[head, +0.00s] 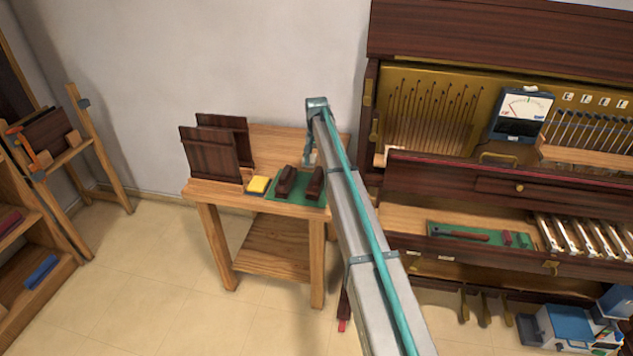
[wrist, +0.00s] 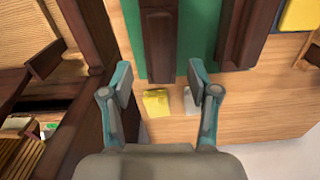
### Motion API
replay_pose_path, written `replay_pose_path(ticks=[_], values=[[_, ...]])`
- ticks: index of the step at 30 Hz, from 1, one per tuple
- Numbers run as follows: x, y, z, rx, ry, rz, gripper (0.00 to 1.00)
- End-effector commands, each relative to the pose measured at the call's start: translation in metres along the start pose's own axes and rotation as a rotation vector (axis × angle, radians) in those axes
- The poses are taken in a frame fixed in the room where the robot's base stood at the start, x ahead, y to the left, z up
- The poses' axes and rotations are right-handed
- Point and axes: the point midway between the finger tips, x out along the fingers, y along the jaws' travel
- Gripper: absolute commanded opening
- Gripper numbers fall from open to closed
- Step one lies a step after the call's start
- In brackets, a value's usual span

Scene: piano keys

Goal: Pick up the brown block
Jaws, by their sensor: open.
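Two dark brown blocks lie side by side on a green mat (head: 283,198) on a wooden table. The left one in the head view (head: 287,180) is the right one in the wrist view (wrist: 243,32). The other, at right in the head view (head: 315,184), is at left in the wrist view (wrist: 158,40). My gripper (wrist: 161,82) is open and empty above the table. In the wrist view the near end of the left block shows between my fingertips; I cannot tell the height gap.
A yellow block (head: 258,185) lies beside the mat. Dark panels (head: 209,153) stand at the table's left. A small yellow piece (wrist: 156,103) and a grey piece (wrist: 190,102) lie on the wood near my fingers. The piano (head: 430,185) stands close to the table's right.

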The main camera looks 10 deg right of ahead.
Motion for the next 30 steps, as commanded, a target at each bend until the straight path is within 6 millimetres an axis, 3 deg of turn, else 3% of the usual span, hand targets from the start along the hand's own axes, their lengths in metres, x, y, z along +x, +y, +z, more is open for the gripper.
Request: replay_pose_path(ticks=[8, 16, 24, 30], values=[[0.017, 0.001, -0.002, 0.000, -0.001, 0.001, 0.60], [0.052, 0.001, -0.004, -0.001, -0.001, 0.001, 0.60], [0.058, 0.000, -0.005, -0.001, 0.001, 0.000, 0.60], [0.058, 0.000, -0.005, -0.001, 0.001, 0.000, 0.29]])
